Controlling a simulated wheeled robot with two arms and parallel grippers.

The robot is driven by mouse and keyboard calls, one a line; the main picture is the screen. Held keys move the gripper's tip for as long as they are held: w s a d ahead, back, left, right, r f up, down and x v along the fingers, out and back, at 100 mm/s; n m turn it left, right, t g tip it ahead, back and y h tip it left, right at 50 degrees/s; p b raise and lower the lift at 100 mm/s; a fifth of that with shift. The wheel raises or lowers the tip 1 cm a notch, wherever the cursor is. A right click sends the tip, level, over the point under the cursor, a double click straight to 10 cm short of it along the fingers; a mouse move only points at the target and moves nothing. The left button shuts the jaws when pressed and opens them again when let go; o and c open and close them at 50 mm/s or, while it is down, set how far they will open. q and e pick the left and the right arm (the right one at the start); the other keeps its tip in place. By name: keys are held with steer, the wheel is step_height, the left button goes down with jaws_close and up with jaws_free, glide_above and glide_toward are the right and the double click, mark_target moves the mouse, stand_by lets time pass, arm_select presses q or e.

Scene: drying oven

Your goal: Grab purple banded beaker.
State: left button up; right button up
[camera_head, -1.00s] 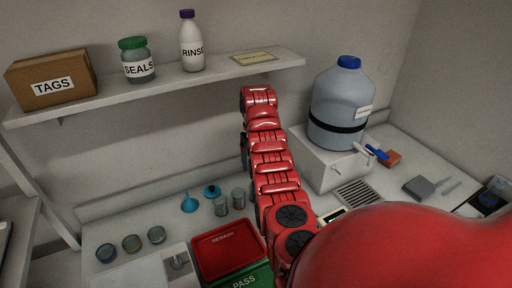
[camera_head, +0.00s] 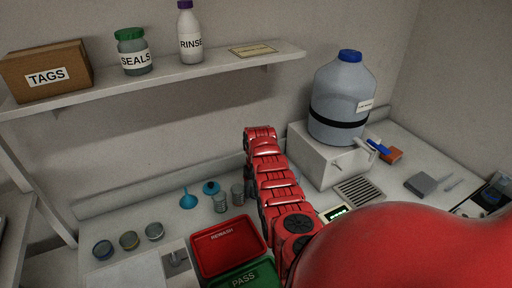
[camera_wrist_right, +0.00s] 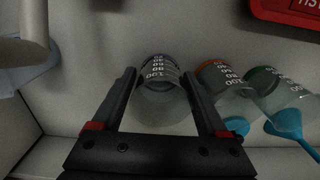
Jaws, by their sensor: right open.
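In the head view my right arm hides this beaker and the gripper. An orange banded beaker (camera_wrist_right: 220,80) and a green banded beaker (camera_wrist_right: 275,90) stand to its right in the wrist view. My left gripper is not in view.
Blue funnels (camera_head: 188,200) lie left of the beakers. A red REWASH tray (camera_head: 228,246) and green PASS tray (camera_head: 245,277) are at the front. A large blue-capped jug (camera_head: 341,98) stands on a white block (camera_head: 325,160). A shelf (camera_head: 150,84) hangs above.

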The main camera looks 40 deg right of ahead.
steer(key=c, duration=1.2)
jaws_close()
steer(key=shift+r, duration=0.25)
